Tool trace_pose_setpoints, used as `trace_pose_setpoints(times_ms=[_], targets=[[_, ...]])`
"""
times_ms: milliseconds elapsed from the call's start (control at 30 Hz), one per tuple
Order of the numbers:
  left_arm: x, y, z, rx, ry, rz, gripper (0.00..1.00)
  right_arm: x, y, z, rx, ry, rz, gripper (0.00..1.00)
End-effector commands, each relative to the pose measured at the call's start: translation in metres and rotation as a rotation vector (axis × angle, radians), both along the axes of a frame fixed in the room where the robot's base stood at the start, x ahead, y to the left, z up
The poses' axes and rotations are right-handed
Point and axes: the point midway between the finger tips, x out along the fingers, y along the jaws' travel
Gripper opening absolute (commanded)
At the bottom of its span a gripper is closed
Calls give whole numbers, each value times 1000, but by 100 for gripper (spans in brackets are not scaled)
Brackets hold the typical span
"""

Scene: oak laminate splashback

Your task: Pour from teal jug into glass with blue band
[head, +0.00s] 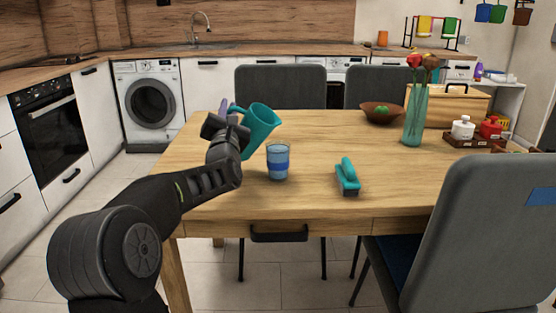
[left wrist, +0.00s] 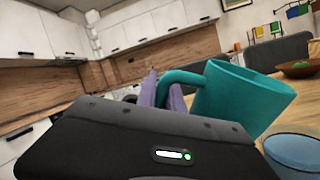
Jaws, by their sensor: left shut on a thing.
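The teal jug (head: 261,124) is tilted to the right above the table, with its mouth toward the glass side. My left gripper (head: 226,116) is shut on the jug's handle, on the jug's left. The jug (left wrist: 242,97) and its handle between the purple fingers (left wrist: 163,92) also show in the left wrist view. The glass with the blue band (head: 278,162) stands upright on the table, below and a little right of the jug. It holds bluish contents in the head view. Its rim (left wrist: 296,150) shows at the lower right of the left wrist view. No stream is visible. My right gripper is out of view.
A teal-handled brush (head: 347,177) lies on the wooden table (head: 220,194) right of the glass. Farther back are a brown bowl (head: 381,112), a vase with flowers (head: 415,118) and a wooden box (head: 458,107). A grey chair (head: 465,220) stands at the front right.

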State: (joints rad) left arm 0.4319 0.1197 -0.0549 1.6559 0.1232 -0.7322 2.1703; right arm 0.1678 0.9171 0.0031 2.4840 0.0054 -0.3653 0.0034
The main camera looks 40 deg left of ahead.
Motion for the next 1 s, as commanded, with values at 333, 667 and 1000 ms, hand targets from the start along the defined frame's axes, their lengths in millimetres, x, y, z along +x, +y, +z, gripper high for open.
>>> trace_pose_setpoints(times_ms=[333,667,1000], targets=[[-2,5,-2,-26,-12,-3,0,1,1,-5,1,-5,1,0],[-2,5,-3,-28,-12,-3,0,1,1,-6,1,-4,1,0],[-5,18,-23,-127,-37,-15,0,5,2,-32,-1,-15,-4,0]])
